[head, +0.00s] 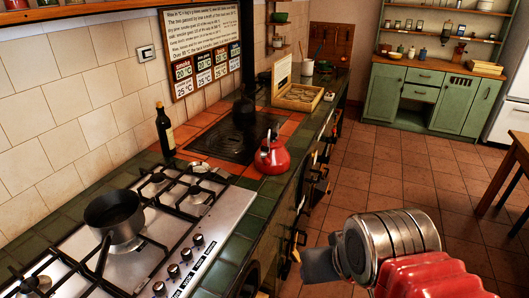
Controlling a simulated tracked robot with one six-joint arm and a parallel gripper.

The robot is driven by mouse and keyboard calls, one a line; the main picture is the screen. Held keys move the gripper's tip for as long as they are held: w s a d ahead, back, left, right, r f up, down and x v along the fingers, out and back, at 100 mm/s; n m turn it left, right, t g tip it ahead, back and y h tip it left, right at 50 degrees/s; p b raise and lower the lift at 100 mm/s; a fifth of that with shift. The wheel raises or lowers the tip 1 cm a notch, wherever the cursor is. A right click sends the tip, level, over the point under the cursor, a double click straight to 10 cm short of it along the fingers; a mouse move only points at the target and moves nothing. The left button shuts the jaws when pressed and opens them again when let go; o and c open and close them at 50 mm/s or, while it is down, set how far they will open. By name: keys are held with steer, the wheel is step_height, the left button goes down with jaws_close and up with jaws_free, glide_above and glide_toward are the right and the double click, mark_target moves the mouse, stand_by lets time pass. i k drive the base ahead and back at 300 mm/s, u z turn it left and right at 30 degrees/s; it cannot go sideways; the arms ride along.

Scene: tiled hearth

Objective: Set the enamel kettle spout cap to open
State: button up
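The red enamel kettle (272,158) stands upright on the tiled counter, at the right edge of the dark hob plate. It has a dark handle and knob on top. Its spout and cap are too small to make out, so I cannot tell whether the cap is open or shut. My gripper (312,264) is at the lower right, in front of the counter edge and well apart from the kettle. It shows as a dark grey piece on the end of my arm. Its fingers are not clear, and nothing is visibly held.
A gas hob (140,235) with a dark saucepan (114,213) is at the lower left. A dark bottle (165,130) stands by the wall. An open wooden box (298,96) lies beyond the kettle.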

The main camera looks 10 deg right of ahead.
mark_target(263, 148)
steer(key=u, duration=4.2)
steer(key=k, duration=0.9)
steer(key=u, duration=0.05)
